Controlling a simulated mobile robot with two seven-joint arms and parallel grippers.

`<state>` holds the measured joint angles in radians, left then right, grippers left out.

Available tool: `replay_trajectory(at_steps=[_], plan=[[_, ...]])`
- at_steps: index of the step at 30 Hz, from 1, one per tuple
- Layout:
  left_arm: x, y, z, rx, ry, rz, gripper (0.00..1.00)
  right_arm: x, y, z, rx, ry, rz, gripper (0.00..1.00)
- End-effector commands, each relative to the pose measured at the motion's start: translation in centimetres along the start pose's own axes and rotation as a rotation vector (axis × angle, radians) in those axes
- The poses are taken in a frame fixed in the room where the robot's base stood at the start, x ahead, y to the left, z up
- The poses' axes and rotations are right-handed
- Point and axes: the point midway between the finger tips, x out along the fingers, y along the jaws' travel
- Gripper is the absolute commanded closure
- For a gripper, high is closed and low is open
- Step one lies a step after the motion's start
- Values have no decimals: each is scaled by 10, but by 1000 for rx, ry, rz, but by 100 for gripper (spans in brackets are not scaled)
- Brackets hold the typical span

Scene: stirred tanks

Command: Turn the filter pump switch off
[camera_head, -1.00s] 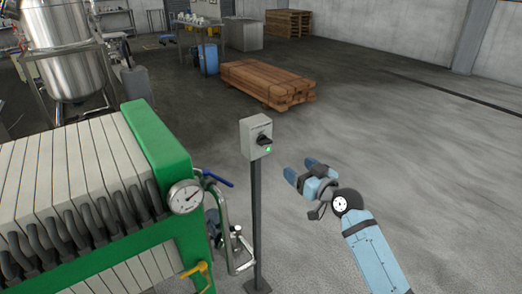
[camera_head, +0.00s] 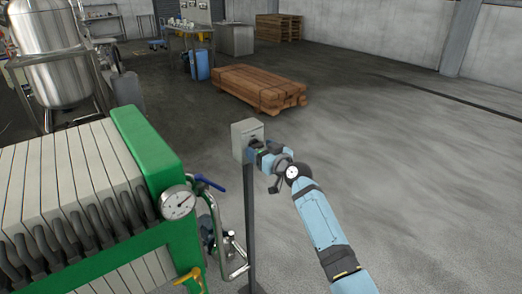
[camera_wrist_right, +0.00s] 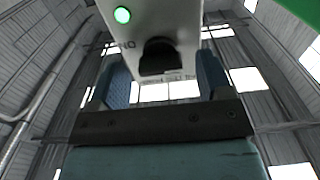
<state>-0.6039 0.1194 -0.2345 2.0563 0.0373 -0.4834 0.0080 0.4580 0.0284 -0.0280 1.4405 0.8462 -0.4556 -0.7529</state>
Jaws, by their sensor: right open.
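The filter pump switch is a grey box (camera_head: 243,132) on top of a dark post (camera_head: 250,220). In the right wrist view its black knob (camera_wrist_right: 159,57) is between the two blue fingers, and a lit green lamp (camera_wrist_right: 122,15) shows on the box face. My right gripper (camera_head: 257,150) is at the front of the box, with its fingers open on either side of the knob. I cannot tell whether a finger touches the knob. In the head view the gripper hides most of the knob and the lamp. My left gripper is not in view.
A green filter press (camera_head: 150,150) with a round gauge (camera_head: 177,203) and a blue-handled valve (camera_head: 210,183) stands left of the post. A stack of timber (camera_head: 258,90) lies behind. The floor to the right is clear.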

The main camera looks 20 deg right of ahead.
Motion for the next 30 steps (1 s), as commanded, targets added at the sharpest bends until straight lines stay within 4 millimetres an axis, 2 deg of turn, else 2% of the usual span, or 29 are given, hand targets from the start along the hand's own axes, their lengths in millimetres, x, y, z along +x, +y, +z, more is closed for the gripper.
replay_trajectory(at_steps=[8,11,15,23,30], plan=[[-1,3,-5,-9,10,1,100,2,0,0,0,0,0,28],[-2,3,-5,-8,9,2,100,2,0,0,0,0,0,46],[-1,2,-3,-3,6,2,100,2,0,0,0,0,0,77],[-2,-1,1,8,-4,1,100,2,0,0,17,0,0,77],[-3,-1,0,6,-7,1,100,2,0,-1,119,-1,0,77]])
